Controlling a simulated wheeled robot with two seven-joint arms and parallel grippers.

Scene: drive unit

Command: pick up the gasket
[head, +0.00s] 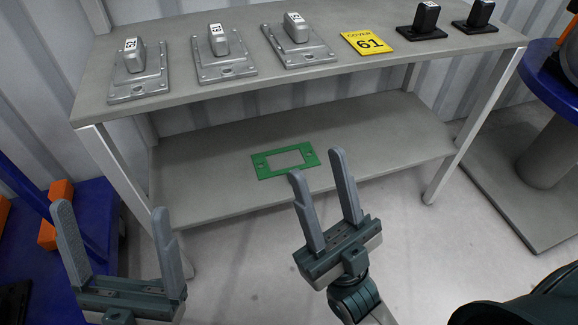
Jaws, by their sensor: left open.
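The gasket (260,164) is a flat green rectangular frame with an open middle. It lies on the lower shelf of the grey table, near the shelf's middle. My left gripper (110,210) is open and empty at the lower left, in front of the table's left leg.
The lower shelf (390,140) is otherwise bare, with the tabletop (250,90) above it. On top are several grey metal covers (139,75), a yellow sign (368,43) and two black parts (421,22). Blue structures stand left and right.

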